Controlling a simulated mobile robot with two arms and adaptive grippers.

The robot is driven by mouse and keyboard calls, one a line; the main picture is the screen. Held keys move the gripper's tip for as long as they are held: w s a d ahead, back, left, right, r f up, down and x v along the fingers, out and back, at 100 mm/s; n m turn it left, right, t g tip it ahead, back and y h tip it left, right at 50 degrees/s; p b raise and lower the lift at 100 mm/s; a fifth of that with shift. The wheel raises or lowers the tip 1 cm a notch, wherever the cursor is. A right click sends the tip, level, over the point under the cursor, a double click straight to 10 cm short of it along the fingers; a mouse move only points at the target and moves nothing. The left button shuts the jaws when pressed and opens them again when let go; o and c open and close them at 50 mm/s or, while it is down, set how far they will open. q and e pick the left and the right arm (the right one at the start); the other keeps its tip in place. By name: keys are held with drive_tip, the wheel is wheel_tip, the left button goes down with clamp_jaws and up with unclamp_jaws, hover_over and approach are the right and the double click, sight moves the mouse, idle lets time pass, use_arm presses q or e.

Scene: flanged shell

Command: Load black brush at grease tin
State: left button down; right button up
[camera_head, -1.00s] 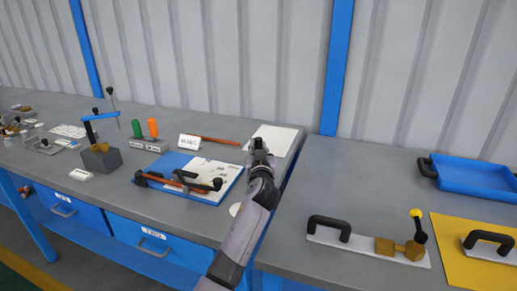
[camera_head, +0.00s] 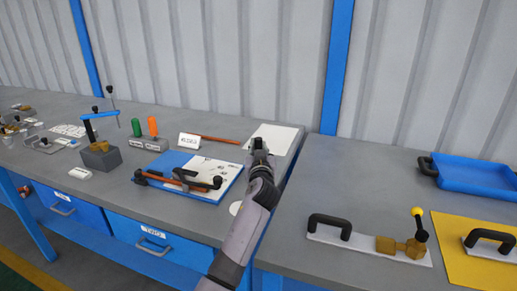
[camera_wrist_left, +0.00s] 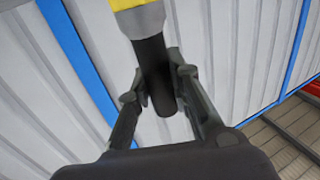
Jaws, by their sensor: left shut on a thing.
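My left gripper (camera_head: 259,146) is over the back of the grey bench, in front of the white board. In the left wrist view its fingers (camera_wrist_left: 161,92) are shut on the black handle of a brush (camera_wrist_left: 157,62). The brush has a grey collar and a yellow end, which is cut off by the top edge of that view. In the head view I cannot make out the brush. I cannot pick out a grease tin for sure. A small white round thing (camera_head: 235,208) lies on the bench just left of my left arm. My right gripper is not in view.
A white sign (camera_head: 188,141) and a holder with green and orange handles (camera_head: 148,144) stand behind. A blue tray (camera_head: 480,176) and black-handled fixture (camera_head: 360,243) are on the right bench.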

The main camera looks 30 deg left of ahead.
use_arm(q)
drive_tip(key=shift+r+p, duration=2.6)
drive_tip(key=shift+r, duration=0.9)
drive_tip(key=shift+f, duration=0.1)
